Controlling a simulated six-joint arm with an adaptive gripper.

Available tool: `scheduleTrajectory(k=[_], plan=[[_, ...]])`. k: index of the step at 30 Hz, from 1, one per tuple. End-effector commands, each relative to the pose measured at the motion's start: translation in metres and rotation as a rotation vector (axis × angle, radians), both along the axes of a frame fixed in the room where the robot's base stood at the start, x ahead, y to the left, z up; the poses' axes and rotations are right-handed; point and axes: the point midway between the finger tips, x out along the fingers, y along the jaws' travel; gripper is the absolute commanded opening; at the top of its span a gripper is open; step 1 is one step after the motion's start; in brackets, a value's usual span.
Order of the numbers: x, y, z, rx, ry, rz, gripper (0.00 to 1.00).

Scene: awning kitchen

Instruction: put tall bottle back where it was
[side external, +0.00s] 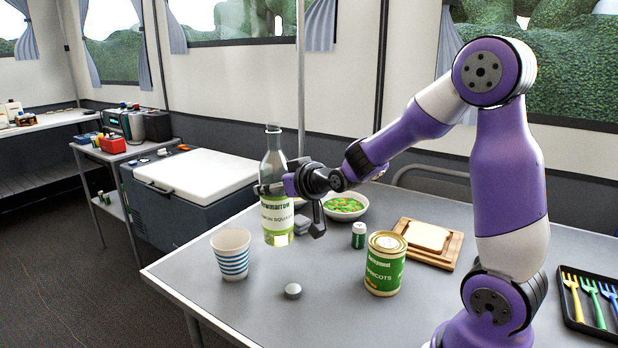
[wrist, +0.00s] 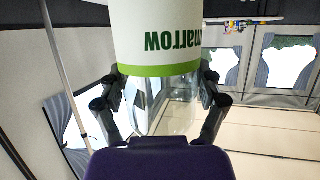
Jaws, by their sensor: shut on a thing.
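The tall bottle (side external: 276,214) is clear glass with a green and white label and pale yellow liquid low inside. My gripper (side external: 270,188) is shut on it around its label and shoulder, from the right side in the side external view. The bottle is upright near the table's far left edge. I cannot tell whether its base touches the table.
The front middle is clear.

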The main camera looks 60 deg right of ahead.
Motion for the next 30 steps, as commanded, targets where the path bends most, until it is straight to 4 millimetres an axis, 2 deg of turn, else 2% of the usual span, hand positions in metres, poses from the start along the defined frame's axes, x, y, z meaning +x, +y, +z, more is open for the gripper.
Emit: scheduleTrajectory(k=[1, 6, 13, 23, 30], plan=[[0.000, 0.000, 0.014, -0.003, -0.010, 0.000, 0.26], [0.000, 0.000, 0.047, -0.001, -0.007, 0.000, 0.26], [0.000, 0.000, 0.079, 0.000, -0.004, 0.000, 0.26], [-0.006, -0.014, 0.061, 0.001, 0.002, -0.155, 0.26], [-0.022, -0.031, 0.053, 0.000, 0.001, -0.381, 0.26]])
